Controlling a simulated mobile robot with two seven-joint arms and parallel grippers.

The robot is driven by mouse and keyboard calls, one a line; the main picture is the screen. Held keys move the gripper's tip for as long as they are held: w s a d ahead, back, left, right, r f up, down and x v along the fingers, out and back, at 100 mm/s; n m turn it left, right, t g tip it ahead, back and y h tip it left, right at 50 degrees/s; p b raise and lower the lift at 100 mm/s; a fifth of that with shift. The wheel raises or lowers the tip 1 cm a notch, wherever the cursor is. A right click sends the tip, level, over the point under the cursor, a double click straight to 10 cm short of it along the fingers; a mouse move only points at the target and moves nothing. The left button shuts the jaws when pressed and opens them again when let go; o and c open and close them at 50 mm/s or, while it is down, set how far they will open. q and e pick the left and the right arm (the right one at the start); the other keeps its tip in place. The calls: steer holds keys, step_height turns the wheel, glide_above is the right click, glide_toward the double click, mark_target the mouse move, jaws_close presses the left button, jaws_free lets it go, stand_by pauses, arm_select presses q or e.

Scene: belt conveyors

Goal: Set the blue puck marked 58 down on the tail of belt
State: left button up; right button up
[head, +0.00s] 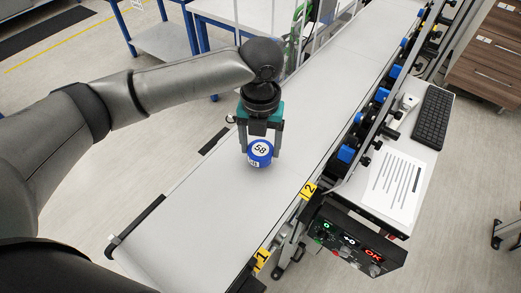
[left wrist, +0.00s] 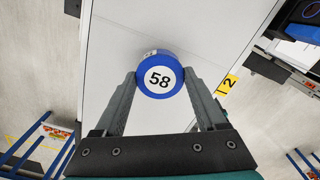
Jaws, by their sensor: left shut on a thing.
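The blue puck (head: 259,151), with 58 on a white disc, is between the fingers of my left gripper (head: 262,155), which is shut on it. The left wrist view also shows the puck (left wrist: 160,76), its 58 face toward the camera, at the fingertips (left wrist: 160,77). The puck is over the pale belt (head: 180,224), close to its surface; I cannot tell if it touches. The near end of the belt is at the lower left of the head view. My right gripper is not in view.
Yellow tags 1 (head: 261,259) and 2 (head: 308,191) sit on the belt's right edge. A control box (head: 350,243) with lit displays hangs beside it. A side shelf holds a keyboard (head: 433,116) and paper sheet (head: 391,185). The near belt surface is clear.

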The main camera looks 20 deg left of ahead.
mark_target(261, 149)
arm_select(q)
steer(key=shift+f, duration=1.15)
steer(key=shift+f, duration=0.15)
steer(key=o, duration=1.4)
steer(key=shift+c, duration=0.2)
step_height(261, 149, up, 12)
steer(key=shift+r+p, duration=0.2)
steer(key=shift+p, duration=0.1)
